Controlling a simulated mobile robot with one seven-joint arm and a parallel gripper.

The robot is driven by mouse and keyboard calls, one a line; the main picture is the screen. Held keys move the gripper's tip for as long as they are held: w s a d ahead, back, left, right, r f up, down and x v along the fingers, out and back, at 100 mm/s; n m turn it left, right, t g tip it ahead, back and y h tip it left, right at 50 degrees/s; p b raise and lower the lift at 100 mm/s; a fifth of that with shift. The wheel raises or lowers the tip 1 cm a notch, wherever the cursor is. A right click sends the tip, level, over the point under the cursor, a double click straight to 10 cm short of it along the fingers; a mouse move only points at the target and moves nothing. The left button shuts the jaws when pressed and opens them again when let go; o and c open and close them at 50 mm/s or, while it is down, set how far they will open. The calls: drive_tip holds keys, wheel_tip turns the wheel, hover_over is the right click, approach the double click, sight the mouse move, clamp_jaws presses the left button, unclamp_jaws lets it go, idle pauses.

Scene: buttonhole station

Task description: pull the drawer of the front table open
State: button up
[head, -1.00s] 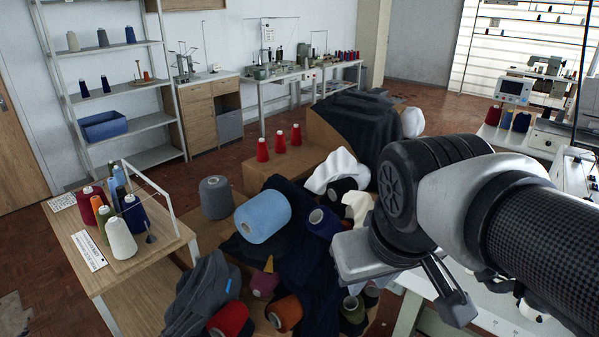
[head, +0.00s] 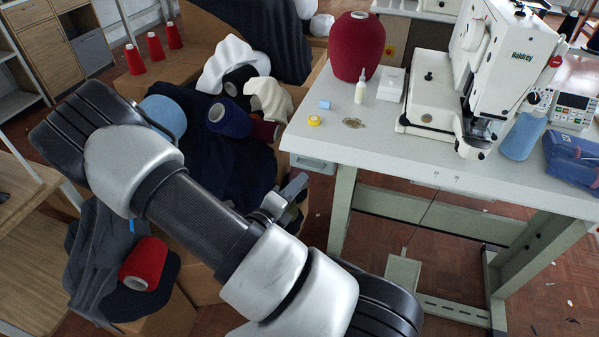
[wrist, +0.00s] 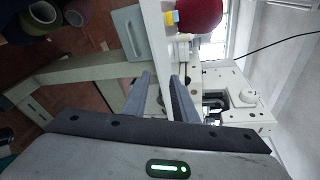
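The front table (head: 420,165) is a white top on pale green legs in the head view. Its small blue-grey drawer (head: 313,164) hangs under the left end of the top. It looks pushed in, flush below the edge. In the wrist view, a pale blue-grey panel that looks like the drawer front (wrist: 127,38) is above and left of the fingertips. My gripper (wrist: 162,80) is open and empty, its two fingers apart and pointing toward the table edge, not visibly touching the drawer. In the head view, my gripper (head: 297,186) is partly hidden behind my arm, just below and left of the drawer.
The table carries a sewing machine (head: 500,70), a big red cone (head: 356,48), a small bottle (head: 361,88) and yellow tape (head: 314,121). Boxes with cloth and thread cones, including a red one (head: 143,262), crowd the left. Floor under the table is mostly clear.

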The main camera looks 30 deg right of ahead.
sight(309, 167)
wheel_tip(309, 167, down, 7)
drive_tip(key=w+a+n+t+y+b, duration=0.1)
drive_tip(key=n+t+y, duration=0.1)
drive_tip(key=n, duration=0.4)
drive_tip(key=b+x, duration=0.4)
drive_tip(key=x, duration=1.3)
drive_tip(key=shift+w+r, duration=0.2)
drive_tip(key=shift+w, duration=0.15)
drive_tip(key=shift+a, duration=0.1)
clamp_jaws()
